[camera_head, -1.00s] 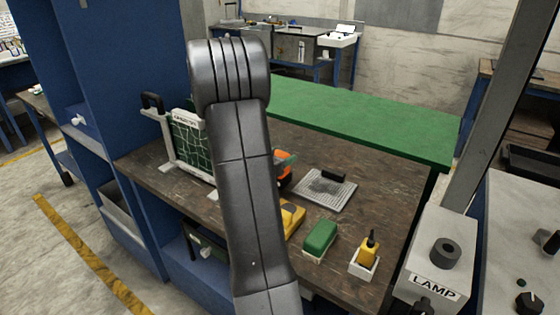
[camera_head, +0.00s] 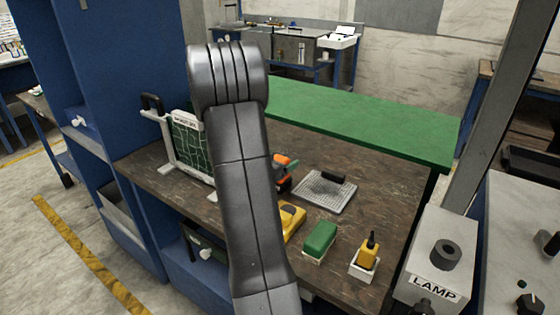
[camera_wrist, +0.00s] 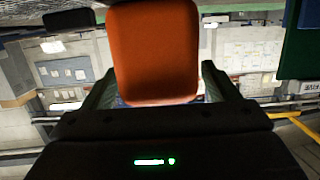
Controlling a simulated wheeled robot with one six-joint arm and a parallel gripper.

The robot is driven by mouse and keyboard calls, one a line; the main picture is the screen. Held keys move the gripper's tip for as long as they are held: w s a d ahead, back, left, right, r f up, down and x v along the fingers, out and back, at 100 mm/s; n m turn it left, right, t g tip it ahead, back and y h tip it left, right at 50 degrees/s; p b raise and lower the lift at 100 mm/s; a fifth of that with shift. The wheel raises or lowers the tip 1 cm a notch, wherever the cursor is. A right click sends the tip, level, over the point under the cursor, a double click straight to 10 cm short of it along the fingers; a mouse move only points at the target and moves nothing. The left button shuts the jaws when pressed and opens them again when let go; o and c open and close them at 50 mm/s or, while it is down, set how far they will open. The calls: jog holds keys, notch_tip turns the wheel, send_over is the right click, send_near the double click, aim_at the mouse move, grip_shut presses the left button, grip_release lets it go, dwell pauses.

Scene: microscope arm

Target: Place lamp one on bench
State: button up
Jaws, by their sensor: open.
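A grey box labelled LAMP (camera_head: 435,270) with a dark ring on top stands at the right of the head view. I cannot tell whether it is lamp one. The dark brown bench top (camera_head: 385,190) fills the middle. My gripper (camera_wrist: 156,82) is open in the wrist view, one finger on each side of an orange block-like thing (camera_wrist: 155,50). Whether the fingers touch it is unclear.
On the bench are a framed green panel (camera_head: 190,145), a grey mat with a black handle (camera_head: 325,192), a yellow device (camera_head: 292,217), a green block (camera_head: 320,240) and a yellow bottle in a white holder (camera_head: 367,255). A green top (camera_head: 370,115) runs behind. Bare bench lies right of the mat.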

jog(key=v, duration=1.2)
jog(key=shift+d, duration=0.1)
